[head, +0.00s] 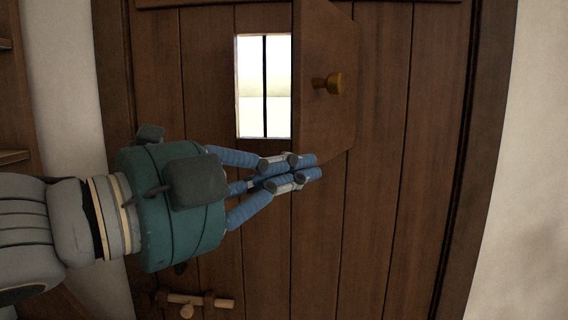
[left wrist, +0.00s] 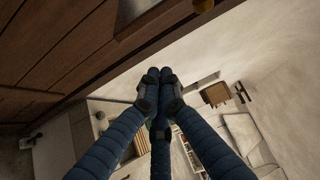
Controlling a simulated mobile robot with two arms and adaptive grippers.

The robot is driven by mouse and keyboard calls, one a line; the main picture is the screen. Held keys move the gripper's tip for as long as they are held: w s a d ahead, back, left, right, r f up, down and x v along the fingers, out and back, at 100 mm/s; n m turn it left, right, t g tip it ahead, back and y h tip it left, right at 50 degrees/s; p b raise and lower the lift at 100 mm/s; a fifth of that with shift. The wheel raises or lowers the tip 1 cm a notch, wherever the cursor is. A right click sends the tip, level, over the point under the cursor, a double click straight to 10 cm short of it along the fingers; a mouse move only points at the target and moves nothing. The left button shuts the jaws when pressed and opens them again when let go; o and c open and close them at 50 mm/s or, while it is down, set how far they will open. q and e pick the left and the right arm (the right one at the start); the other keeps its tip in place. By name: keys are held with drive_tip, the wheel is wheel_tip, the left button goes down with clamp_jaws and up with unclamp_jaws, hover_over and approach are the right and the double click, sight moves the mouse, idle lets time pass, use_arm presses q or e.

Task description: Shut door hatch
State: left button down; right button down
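Bright daylight shows through the barred opening (head: 250,85) left of the panel. My left gripper (head: 312,167) is in front of the door, just below the hatch's lower edge in the head view. Its blue fingers are drawn together with nothing visible between them; whether they touch the hatch I cannot tell. The closed fingertips also show in the left wrist view (left wrist: 158,77). My right gripper is not in view.
A wooden latch bar (head: 200,301) sits low on the door. Dark shelves (head: 14,157) stand at the left edge. A pale wall (head: 530,150) lies right of the door frame. The left wrist view shows a room with furniture (left wrist: 225,92) beyond the fingers.

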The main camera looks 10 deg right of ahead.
use_arm(q)
drive_tip(key=p+x, duration=0.2)
drive_tip(key=x, duration=0.5)
drive_tip(key=w+a+p, duration=0.2)
drive_tip(key=a, duration=0.1)
drive_tip(key=shift+w+a, duration=0.1)
drive_tip(key=shift+w, duration=0.05)
drive_tip(key=shift+a, duration=0.1)
